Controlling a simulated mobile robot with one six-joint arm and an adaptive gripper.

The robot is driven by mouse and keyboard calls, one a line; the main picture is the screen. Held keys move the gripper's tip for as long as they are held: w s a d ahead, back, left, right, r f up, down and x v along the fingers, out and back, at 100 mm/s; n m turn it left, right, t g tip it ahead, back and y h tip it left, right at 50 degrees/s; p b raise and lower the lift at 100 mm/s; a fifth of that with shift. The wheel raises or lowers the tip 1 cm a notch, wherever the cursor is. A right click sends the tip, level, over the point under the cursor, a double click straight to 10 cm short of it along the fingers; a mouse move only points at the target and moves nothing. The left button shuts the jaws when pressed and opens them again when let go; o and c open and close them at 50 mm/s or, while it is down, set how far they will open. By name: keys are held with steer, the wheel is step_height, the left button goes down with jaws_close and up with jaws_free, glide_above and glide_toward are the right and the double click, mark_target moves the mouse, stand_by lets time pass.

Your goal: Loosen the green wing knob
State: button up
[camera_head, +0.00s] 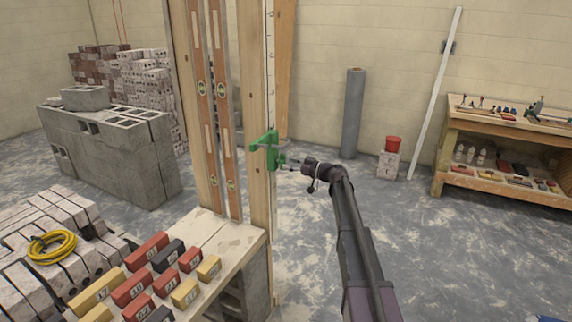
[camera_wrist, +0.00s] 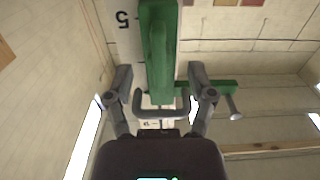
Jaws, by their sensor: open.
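A green fitting (camera_head: 266,143) sits on the upright wooden post with a measuring strip. In the wrist view, a long green upright piece (camera_wrist: 158,45) stands in front of the strip, and a green arm (camera_wrist: 215,85) runs to the right, ending in a grey metal pin (camera_wrist: 233,106). I cannot tell clearly which green part is the wing knob. My gripper (camera_head: 292,163) is just right of the fitting. In the wrist view my gripper (camera_wrist: 161,104) is open, its fingertips on either side of the green piece's lower end. Contact is not clear.
Two spirit levels (camera_head: 212,110) stand left of the post. A wooden bench (camera_head: 245,248) with numbered blocks (camera_head: 150,250) is below. Grey blocks (camera_head: 110,150) stand at left, a grey roll (camera_head: 352,112) and a workbench (camera_head: 500,125) at the back right. The floor at right is open.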

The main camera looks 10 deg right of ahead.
steer(key=v, duration=0.9)
steer(key=shift+s+d, duration=0.25)
steer(key=shift+s, duration=0.05)
steer(key=s+a+f+m+g+h+p, duration=0.2)
steer(key=s+a+f+g+h+p, duration=0.15)
steer(key=s+a, duration=0.4)
steer(key=s+a+f+m+g+h+p, duration=0.25)
steer(key=s+a+g, duration=0.2)
steer(key=s, duration=0.65)
steer(key=s+d+f+m+g+h+p, duration=0.1)
steer(key=s+m+h+p, duration=0.1)
steer(key=s, duration=0.7)
steer(key=s+d+m+g+h+p, duration=0.1)
steer(key=s+m+h, duration=0.3)
steer(key=s, duration=0.6)
steer(key=h+p, duration=0.1)
steer(key=h, duration=0.1)
steer(key=shift+s+d+f+g+h+p, duration=0.2)
steer(key=shift+f+g+h+p, duration=0.1)
steer(key=shift+f+p, duration=0.1)
